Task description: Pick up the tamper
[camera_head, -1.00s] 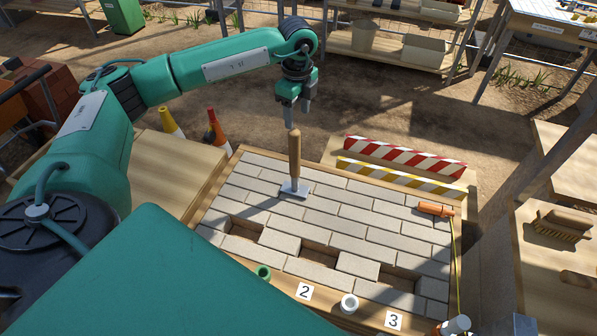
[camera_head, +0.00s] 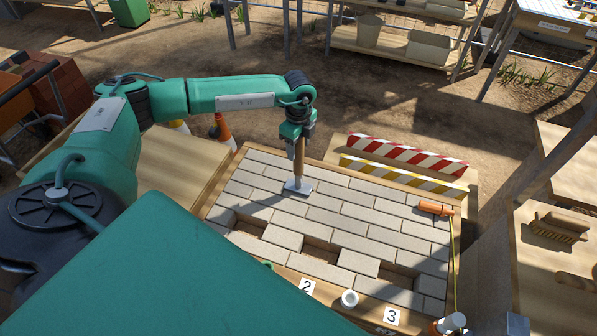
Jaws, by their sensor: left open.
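The tamper (camera_head: 300,171) stands upright on the grey paving bricks, towards the back left of the wooden paving frame. It has a wooden handle and a flat metal foot (camera_head: 299,187). My left gripper (camera_head: 299,146) is open and points down at the handle's top, with its fingers around or just in front of the upper handle. The upper end of the handle is partly hidden by the gripper. My right gripper is not in view.
The brick bed (camera_head: 340,222) has several gaps near its front edge. An orange-handled tool (camera_head: 435,208) lies at its right. Red-white (camera_head: 407,155) and yellow-white striped bars (camera_head: 404,175) lie behind it. Traffic cones (camera_head: 222,131) stand to the left. A brush (camera_head: 559,226) lies on the right table.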

